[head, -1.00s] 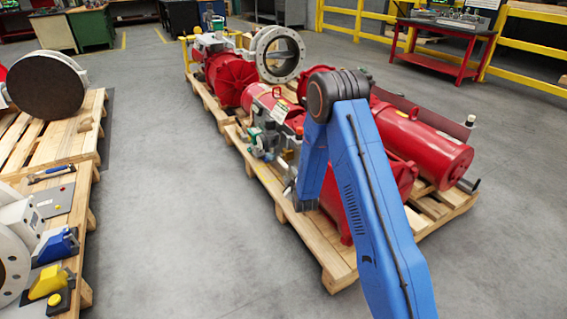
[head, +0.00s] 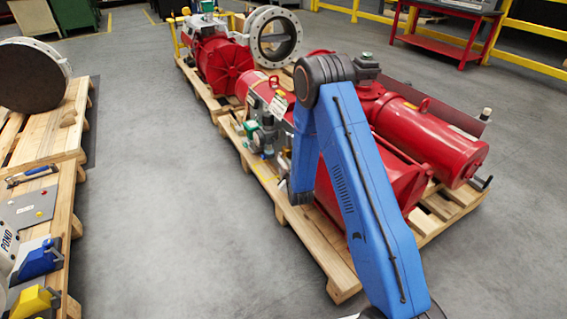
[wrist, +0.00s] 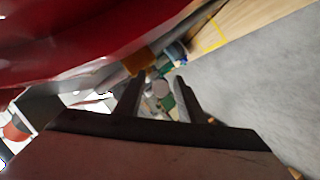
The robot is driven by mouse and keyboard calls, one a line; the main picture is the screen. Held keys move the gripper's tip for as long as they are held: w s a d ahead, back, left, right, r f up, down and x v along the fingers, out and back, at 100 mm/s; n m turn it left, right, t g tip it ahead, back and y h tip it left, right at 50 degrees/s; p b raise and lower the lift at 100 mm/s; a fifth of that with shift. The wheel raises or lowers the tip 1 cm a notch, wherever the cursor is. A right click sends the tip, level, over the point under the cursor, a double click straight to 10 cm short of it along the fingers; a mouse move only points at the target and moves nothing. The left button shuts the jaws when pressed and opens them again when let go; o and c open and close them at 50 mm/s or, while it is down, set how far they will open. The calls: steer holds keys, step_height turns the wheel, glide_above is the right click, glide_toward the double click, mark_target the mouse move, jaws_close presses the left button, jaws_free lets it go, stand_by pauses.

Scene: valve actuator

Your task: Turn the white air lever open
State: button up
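In the head view the red valve actuator (head: 375,175) lies on a wooden pallet, with grey and green air fittings (head: 262,137) on its left side. My blue arm covers part of it, and my gripper is not clear there. In the wrist view my gripper (wrist: 160,88) is open, its two dark fingers apart. A pale grey round part (wrist: 161,89) and green parts show beyond and between the fingertips; contact cannot be told. I cannot pick out the white air lever with certainty in either view.
A large red body (wrist: 75,40) fills the upper left of the wrist view, close to my gripper. Another red actuator with a round flange (head: 274,37) stands behind. A pallet (head: 62,150) with parts lies at left. Grey floor (head: 160,200) between the pallets is clear.

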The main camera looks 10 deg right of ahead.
mark_target(284, 163)
steer(key=shift+w, duration=0.2)
jaws_close()
steer(key=shift+w+r+n+g+h, duration=0.15)
steer(key=shift+r+g+h, duration=0.05)
steer(key=shift+r+g, duration=0.45)
steer(key=shift+w+r+n+g+h, duration=0.1)
steer(key=shift+r+n+g+h, duration=0.1)
steer(key=shift+r+g, duration=0.45)
steer(key=shift+a+r+g, duration=0.1)
steer(key=shift+r+g, duration=0.2)
steer(key=shift+g, duration=0.6)
jaws_free()
